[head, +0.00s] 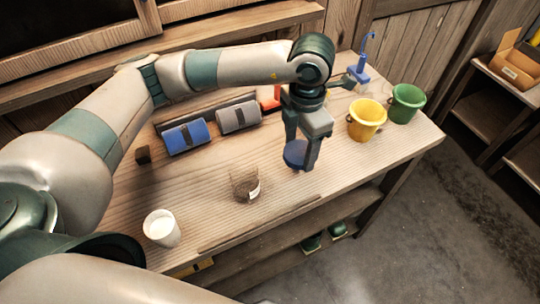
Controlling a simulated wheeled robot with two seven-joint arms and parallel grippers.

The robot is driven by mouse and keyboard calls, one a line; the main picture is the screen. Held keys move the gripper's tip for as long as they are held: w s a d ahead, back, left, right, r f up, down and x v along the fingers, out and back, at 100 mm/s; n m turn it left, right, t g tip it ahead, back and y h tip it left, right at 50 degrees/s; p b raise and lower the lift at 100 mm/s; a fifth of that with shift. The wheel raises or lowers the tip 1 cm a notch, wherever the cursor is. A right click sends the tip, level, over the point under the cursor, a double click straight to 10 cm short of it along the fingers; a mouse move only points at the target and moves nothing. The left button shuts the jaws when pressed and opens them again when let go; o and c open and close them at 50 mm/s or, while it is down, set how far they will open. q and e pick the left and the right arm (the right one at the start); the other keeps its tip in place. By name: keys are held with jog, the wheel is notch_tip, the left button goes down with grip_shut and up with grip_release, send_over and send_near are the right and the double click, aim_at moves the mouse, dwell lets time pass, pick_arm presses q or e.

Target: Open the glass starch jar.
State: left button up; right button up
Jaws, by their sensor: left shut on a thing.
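The glass starch jar (244,184) stands upright on the workbench, left of and nearer than my left gripper. It is see-through with a small pale label low on its right side, and no lid shows on its top. My left gripper (300,153) points down and is shut on a round dark blue lid (295,154). The lid is apart from the jar, to its right; its exact height above the bench is hard to tell. My right gripper is not in view.
On the workbench (350,175) are a white cup (161,229) at front left, a blue roll (186,136) and grey roll (238,117) behind, a small dark block (143,155), and yellow (366,120) and green (406,104) buckets at right. A blue stand (361,70) is at the back.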

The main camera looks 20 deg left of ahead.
pick_arm(q)
jog(key=p, duration=0.2)
send_over(273, 170)
jog(key=f, duration=0.3)
jog(key=shift+d, duration=0.25)
jog(key=shift+s+a+f, duration=0.1)
jog(key=shift+a+f, duration=0.2)
jog(key=shift+f, duration=0.05)
jog(key=shift+f, duration=0.1)
jog(key=shift+f+p, duration=0.2)
jog(key=shift+p, duration=0.3)
notch_tip(273, 170, down, 3)
jog(key=shift+r+p, duration=0.1)
jog(key=shift+p, duration=0.7)
jog(key=shift+f, duration=0.25)
